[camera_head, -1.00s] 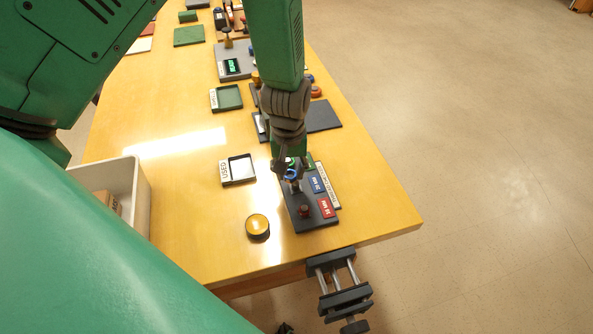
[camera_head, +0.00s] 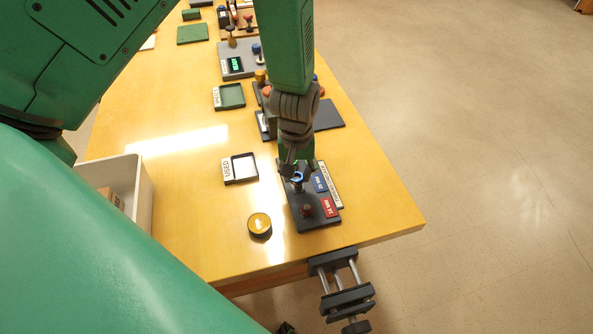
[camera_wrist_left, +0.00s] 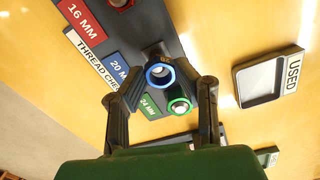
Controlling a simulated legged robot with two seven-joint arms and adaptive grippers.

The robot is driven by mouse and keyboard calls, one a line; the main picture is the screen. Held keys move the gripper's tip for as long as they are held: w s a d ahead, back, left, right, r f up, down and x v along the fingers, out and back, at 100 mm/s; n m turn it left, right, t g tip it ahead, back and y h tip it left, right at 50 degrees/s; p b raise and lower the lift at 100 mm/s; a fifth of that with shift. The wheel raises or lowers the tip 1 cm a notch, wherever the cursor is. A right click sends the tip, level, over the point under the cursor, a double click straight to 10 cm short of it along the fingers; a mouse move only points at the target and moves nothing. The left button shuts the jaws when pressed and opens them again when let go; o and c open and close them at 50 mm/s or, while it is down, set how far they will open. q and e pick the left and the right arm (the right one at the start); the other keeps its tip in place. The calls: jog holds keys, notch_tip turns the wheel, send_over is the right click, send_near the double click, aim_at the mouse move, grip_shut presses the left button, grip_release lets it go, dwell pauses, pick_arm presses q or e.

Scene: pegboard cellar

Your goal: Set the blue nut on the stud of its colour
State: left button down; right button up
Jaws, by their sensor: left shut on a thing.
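The blue nut (camera_wrist_left: 160,73) is a ring between the fingertips of my left gripper (camera_wrist_left: 158,80), which is shut on it; it also shows small in the head view (camera_head: 297,178). The dark stud board (camera_head: 316,219) carries a red 16 MM label (camera_wrist_left: 82,18), a blue 20 MM label (camera_wrist_left: 117,66) and a green 24 MM label (camera_wrist_left: 150,105). A grey stud (camera_wrist_left: 152,50) shows at the blue nut's edge, beside the blue label. I cannot tell whether the nut is around it or just above. A green nut (camera_wrist_left: 179,106) sits on the board near the green label. My right gripper is out of view.
A dark red knob-like piece (camera_head: 306,210) stands on the board's near end. A USED tray (camera_head: 240,168) and a yellow-topped round piece (camera_head: 259,224) lie left of it. A vise (camera_head: 340,285) juts from the table edge. A white bin (camera_head: 144,190) stands at left.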

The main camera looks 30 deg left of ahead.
pick_arm(q)
jog(key=shift+d, duration=0.5)
jog(key=c, duration=1.1)
grip_release()
jog(key=shift+a+f, duration=0.1)
jog(key=shift+a, duration=0.1)
jog(key=shift+c, duration=0.2)
jog(key=shift+a, duration=0.15)
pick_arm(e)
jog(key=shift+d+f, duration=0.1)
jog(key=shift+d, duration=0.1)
pick_arm(q)
jog(key=o, duration=0.4)
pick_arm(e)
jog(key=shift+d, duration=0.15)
pick_arm(q)
jog(key=shift+d, duration=0.2)
notch_tip(320, 180, up, 3)
jog(key=p, duration=0.3)
jog(key=shift+a+r, duration=0.15)
jog(key=shift+r, duration=0.05)
notch_tip(320, 180, up, 5)
jog(key=p, duration=0.4)
jog(key=shift+f, duration=0.1)
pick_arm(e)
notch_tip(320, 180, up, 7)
